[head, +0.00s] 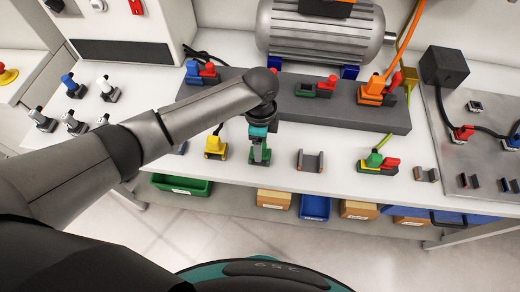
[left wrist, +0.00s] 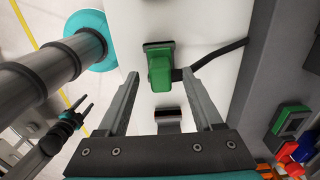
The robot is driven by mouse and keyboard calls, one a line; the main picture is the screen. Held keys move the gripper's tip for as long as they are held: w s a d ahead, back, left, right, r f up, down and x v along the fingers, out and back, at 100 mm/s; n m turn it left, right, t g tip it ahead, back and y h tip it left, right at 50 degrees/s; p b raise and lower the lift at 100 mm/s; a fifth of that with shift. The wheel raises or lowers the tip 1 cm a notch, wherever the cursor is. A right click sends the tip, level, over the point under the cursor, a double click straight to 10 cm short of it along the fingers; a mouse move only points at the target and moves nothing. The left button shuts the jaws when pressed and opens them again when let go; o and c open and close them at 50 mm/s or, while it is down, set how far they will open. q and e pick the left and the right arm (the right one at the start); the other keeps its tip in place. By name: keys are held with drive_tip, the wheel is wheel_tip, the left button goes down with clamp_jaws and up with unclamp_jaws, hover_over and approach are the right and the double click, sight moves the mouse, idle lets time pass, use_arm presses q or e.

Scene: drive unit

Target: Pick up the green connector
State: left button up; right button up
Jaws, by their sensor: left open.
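The green connector (left wrist: 160,72) stands on the white bench top on a dark base. In the left wrist view a black cable lies close on its right. My left gripper (left wrist: 160,78) is open, its fingertips on either side of the connector in that view; whether they touch it cannot be told. In the head view my left gripper (head: 259,143) points down over the connector (head: 260,156) and partly hides it. A small dark two-pronged part, probably my right gripper (left wrist: 84,112), shows at the left of the left wrist view, too small to judge.
A yellow connector (head: 215,147) stands left of my gripper, an empty grey holder (head: 309,161) to the right. Further right is another green connector with a red part (head: 378,162). A raised grey block (head: 340,112) with several connectors runs behind. Bins (head: 185,184) sit below the bench.

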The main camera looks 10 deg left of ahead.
use_arm(q)
drive_tip(key=shift+f, duration=0.85)
drive_tip(key=shift+c, duration=0.3)
clamp_jaws()
